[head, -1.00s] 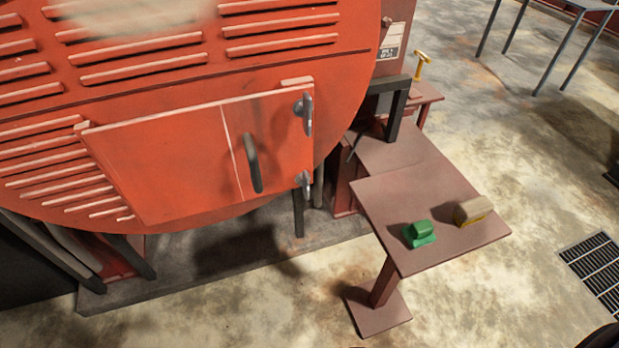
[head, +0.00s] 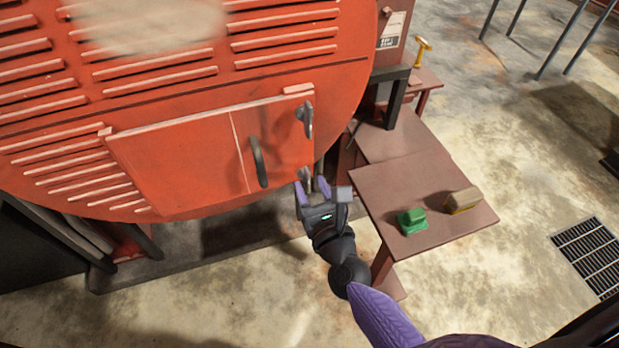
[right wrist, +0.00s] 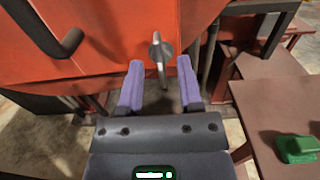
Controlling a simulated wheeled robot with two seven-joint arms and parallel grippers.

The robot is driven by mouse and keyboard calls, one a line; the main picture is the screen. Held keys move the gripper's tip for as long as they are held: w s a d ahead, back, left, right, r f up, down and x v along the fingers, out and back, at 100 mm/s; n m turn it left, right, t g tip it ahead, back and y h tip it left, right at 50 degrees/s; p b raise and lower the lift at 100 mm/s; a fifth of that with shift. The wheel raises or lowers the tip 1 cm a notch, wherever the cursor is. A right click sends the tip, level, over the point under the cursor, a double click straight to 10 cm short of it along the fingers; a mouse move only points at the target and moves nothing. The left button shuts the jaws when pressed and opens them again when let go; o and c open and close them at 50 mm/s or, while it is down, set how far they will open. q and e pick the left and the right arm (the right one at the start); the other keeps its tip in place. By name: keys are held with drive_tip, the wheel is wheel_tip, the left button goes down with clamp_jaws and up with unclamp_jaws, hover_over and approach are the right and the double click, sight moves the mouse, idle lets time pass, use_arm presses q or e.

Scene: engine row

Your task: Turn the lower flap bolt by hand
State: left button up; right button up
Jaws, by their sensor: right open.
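The red flap (head: 205,155) on the round engine housing is closed, with a dark bar handle (head: 258,162). The upper flap bolt (head: 304,118) is a grey metal lever at the flap's right edge. The lower flap bolt (head: 304,175) is partly hidden behind my right gripper (head: 313,187). In the right wrist view the lower bolt (right wrist: 158,52) shows as a round grey head with a lever hanging down. It lies ahead of and between the open purple fingers of my right gripper (right wrist: 160,80), which do not appear to touch it. My left gripper is not in view.
A brown side table (head: 400,180) stands right of the housing, close to my right gripper. It carries a green block-like item (head: 411,221) and a tan and yellow brush-like item (head: 463,200). A floor grate (head: 592,255) lies at the right.

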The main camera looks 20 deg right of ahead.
drive_tip(key=shift+w, duration=0.7)
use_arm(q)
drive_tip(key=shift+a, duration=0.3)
use_arm(e)
clamp_jaws()
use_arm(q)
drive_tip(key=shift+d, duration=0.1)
